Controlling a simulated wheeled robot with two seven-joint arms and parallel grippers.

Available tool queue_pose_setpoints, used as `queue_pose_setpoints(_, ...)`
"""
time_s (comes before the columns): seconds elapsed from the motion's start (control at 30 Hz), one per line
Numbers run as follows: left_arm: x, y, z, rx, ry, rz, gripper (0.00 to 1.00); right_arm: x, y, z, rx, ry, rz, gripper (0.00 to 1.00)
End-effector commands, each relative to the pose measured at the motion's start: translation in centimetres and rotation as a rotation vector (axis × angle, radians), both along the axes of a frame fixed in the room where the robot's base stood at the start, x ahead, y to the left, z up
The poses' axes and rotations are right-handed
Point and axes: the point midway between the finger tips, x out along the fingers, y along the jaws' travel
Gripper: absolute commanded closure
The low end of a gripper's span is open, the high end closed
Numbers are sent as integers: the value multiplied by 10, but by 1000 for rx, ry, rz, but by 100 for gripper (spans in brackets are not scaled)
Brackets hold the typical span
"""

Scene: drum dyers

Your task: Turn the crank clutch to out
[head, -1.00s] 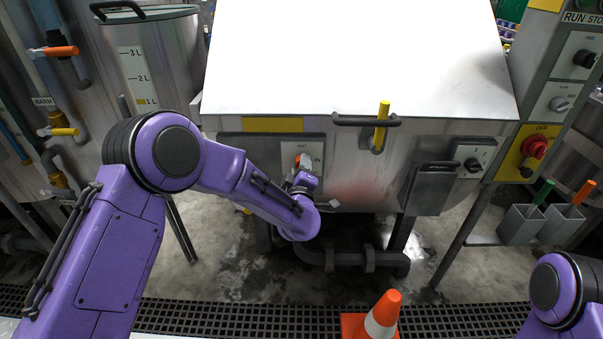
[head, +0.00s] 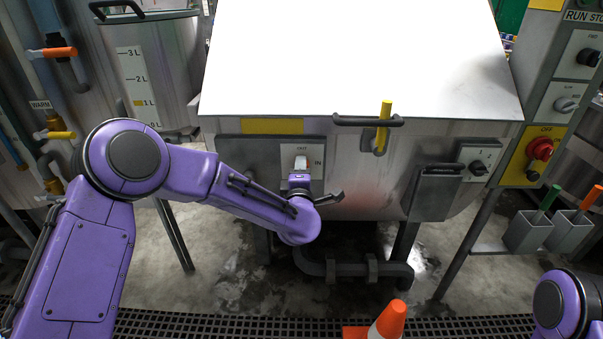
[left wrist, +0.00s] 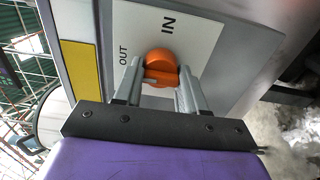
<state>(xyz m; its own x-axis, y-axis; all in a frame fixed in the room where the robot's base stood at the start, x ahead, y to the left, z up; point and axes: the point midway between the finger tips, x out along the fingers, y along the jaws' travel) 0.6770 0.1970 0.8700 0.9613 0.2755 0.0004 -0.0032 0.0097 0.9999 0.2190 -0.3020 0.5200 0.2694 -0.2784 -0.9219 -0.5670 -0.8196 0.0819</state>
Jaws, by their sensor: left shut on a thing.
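The crank clutch is an orange knob (left wrist: 162,66) on a pale plate (left wrist: 195,45) marked OUT and IN, seen close in the left wrist view. My left gripper (left wrist: 160,88) has a finger on each side of the knob and is shut on it. In the left wrist view, OUT is left of the knob and IN is above it. In the head view the gripper (head: 301,170) mostly covers the knob, and the plate (head: 290,151) shows around it. I cannot tell exactly which mark the knob points to. My right gripper is out of view.
The steel dye machine (head: 400,150) has a yellow lever (head: 384,120) right of the clutch and a dark switch (head: 474,166) further right. A pipe (head: 345,268) runs below. An orange cone (head: 388,322) stands in front on the floor.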

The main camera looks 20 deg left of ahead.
Motion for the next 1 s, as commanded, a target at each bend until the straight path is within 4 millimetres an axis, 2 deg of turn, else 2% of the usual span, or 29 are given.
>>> queue_pose_setpoints(0.33,1,4,2,-7,-5,10,90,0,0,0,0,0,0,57)
queue_pose_setpoints(0.37,1,4,2,-7,-5,10,53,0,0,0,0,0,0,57)
queue_pose_setpoints(0.4,1,4,2,-7,-5,10,40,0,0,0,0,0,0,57)
queue_pose_setpoints(0.43,1,3,2,-6,-5,9,34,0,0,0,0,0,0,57)
queue_pose_setpoints(0.77,-4,-2,0,-4,-1,0,34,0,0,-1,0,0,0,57)
queue_pose_setpoints(0.87,-19,-7,0,-3,-1,-1,34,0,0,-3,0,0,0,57)
queue_pose_setpoints(1.0,-53,-15,-1,-3,-2,0,34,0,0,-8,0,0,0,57)
